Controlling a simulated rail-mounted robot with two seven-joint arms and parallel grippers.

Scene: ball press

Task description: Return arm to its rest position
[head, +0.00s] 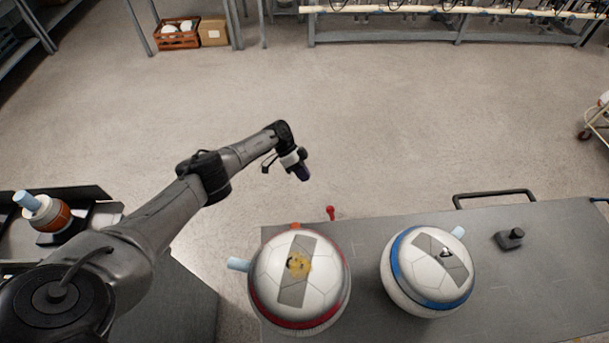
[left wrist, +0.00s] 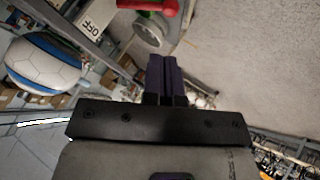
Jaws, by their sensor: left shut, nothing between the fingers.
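My left arm reaches in from the left in the head view. My left gripper (head: 303,174) hangs in the air above the floor, beyond the far edge of the grey table, apart from everything. In the left wrist view its fingers (left wrist: 166,78) are together with nothing between them. A white ball-shaped unit with a red band (head: 298,275) stands on the table at the front, right of my arm. A similar unit with a blue band (head: 427,267) stands to its right. The blue-banded one also shows in the left wrist view (left wrist: 42,62). My right gripper is not in view.
A grey table (head: 550,270) carries a small black knob-like part (head: 509,239). A red-tipped lever (head: 330,212) stands at its far edge. A device with an orange band (head: 50,215) is at the left. The floor (head: 400,120) beyond is clear.

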